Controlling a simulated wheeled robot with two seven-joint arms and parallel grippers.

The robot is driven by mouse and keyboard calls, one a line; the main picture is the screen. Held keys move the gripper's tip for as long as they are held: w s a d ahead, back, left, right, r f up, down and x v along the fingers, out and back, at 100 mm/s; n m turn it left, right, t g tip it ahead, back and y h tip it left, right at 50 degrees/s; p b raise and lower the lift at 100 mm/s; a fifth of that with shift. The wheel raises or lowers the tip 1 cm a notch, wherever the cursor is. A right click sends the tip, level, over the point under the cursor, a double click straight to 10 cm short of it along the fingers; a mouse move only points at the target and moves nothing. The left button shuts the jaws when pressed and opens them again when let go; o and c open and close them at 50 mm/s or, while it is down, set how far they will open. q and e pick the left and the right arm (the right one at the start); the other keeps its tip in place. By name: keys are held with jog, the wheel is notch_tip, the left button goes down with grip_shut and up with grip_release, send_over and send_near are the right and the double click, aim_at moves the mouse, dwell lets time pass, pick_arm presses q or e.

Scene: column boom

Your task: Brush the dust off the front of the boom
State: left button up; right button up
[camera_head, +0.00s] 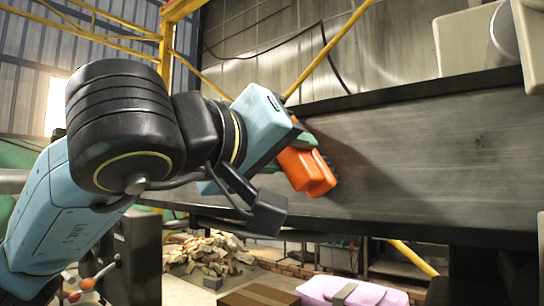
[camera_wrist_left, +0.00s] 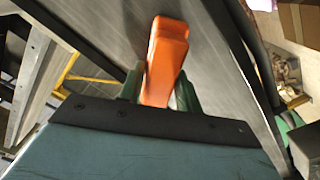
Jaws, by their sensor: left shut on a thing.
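My left gripper (camera_head: 290,148) is shut on an orange brush (camera_head: 306,170), which I hold up against the grey front of the boom (camera_head: 430,155). The brush's dark bristle side faces the boom and looks to be touching it or very close. In the left wrist view the orange brush (camera_wrist_left: 165,60) stands between the two green fingers of my gripper (camera_wrist_left: 158,92). The boom front (camera_wrist_left: 215,75) lies behind it. Dark smudges of dust show on the boom face just right of the brush. My right gripper is not in view.
The boom's dark upper ledge (camera_head: 400,93) and lower edge run across the view. Below are a rubble heap (camera_head: 208,252), a cardboard box (camera_head: 258,296) and a pink case (camera_head: 352,291) on the floor. A yellow frame (camera_head: 166,45) stands behind my left arm.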

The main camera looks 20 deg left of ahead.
pick_arm(q)
jog(key=shift+s, duration=0.1)
jog(key=shift+b+v, duration=1)
jog(key=shift+v, duration=1.9)
jog(key=v, duration=0.3)
jog(key=shift+b, duration=0.3)
